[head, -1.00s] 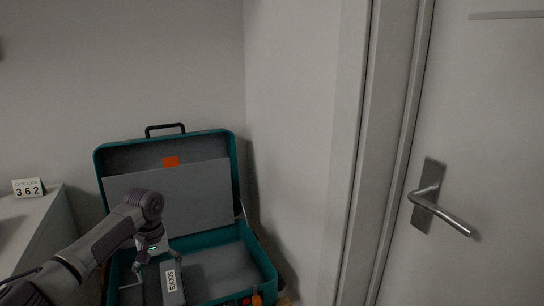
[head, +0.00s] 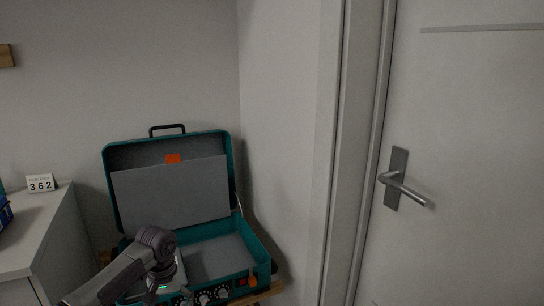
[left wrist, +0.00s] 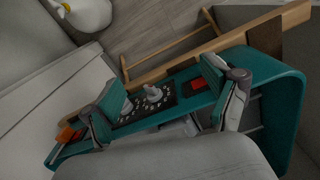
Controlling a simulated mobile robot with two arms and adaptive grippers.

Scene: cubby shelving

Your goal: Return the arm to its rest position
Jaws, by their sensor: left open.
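My left gripper (head: 160,289) is low in the head view, in front of the left part of an open teal suitcase (head: 262,250). In the left wrist view my left gripper (left wrist: 166,105) has its two fingers spread wide with nothing held between them. The suitcase's front wall with its dial panel (left wrist: 150,104) shows beyond and between the fingers. The suitcase lid stands upright with a grey inner panel (head: 170,196) and an orange patch. My arm hides the left part of the suitcase's inside. My right gripper is in neither view.
A cabinet (head: 50,240) with a card reading 362 (head: 40,183) stands left of the suitcase. A wall and a door with a lever handle (head: 404,188) are to the right. A wooden stand (left wrist: 210,45) shows by the suitcase. Floor (left wrist: 135,35) lies beyond it.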

